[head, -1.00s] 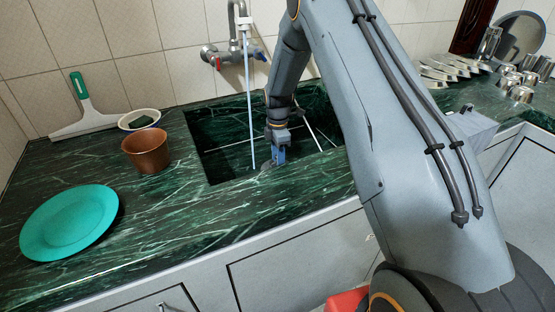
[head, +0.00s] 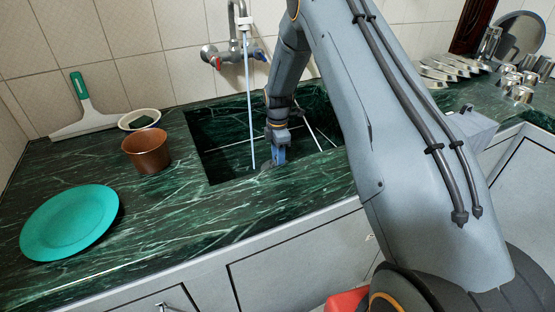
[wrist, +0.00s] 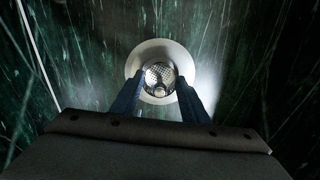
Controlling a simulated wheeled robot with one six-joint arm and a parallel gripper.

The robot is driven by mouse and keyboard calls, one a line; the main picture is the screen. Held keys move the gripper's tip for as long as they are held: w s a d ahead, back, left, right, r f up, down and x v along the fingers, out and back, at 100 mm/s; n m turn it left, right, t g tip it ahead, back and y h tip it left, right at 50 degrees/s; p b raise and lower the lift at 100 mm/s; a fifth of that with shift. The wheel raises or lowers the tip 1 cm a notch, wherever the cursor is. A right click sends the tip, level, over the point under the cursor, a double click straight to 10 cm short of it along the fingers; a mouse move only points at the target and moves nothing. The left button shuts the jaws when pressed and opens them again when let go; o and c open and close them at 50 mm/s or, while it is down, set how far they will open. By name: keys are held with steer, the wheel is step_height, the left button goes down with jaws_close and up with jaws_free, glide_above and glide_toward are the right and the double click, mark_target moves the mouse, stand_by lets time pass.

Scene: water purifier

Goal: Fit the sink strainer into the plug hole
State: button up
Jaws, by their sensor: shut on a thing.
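In the wrist view, the sink strainer (wrist: 160,73) is a round metal mesh piece with a small knob, between the two blue fingers of my gripper (wrist: 159,86). The fingers are shut on it. A pale round metal rim (wrist: 160,49) surrounds the mesh; I cannot tell whether the strainer is seated in the plug hole or just above it. In the head view, my gripper (head: 278,160) points down inside the dark green marble sink (head: 222,160), close to its front edge. That edge hides the fingertips, most of the strainer and the plug hole.
A thin pale vertical pipe (head: 250,105) hangs from the tap (head: 236,57) into the sink, left of my gripper. A brown cup (head: 147,150), a white bowl (head: 139,119) and a teal plate (head: 69,222) stand on the left counter. Metal cups (head: 520,85) stand far right.

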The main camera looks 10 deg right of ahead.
steer(key=shift+f+b, duration=0.4)
steer(key=shift+f, duration=0.45)
steer(key=o, duration=1.2)
steer(key=shift+r, duration=3.85)
